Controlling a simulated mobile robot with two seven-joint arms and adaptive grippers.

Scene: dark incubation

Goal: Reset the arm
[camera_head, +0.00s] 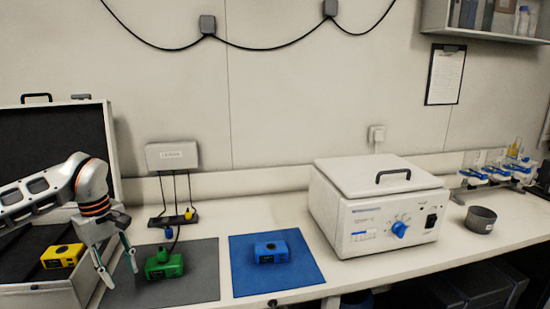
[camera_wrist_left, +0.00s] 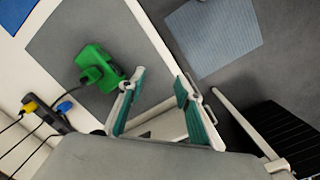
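My left arm comes in from the left in the head view. Its gripper (camera_head: 116,265) is open and empty above the left edge of the grey mat, between the open case and the green device. The wrist view also shows the left gripper (camera_wrist_left: 160,82) with its two teal-padded fingers spread apart and nothing between them. The green device (camera_head: 164,265) sits on the grey mat (camera_head: 203,262), just right of the fingers and apart from them. It also shows in the wrist view (camera_wrist_left: 98,68). My right gripper is not in view.
An open case (camera_head: 110,150) with a yellow device (camera_head: 62,256) stands at left. A blue device (camera_head: 271,252) sits on a blue mat (camera_head: 247,280). A white incubator box (camera_head: 380,208), a grey bowl (camera_head: 481,219) and a charger strip (camera_head: 172,218) with cables are on the bench.

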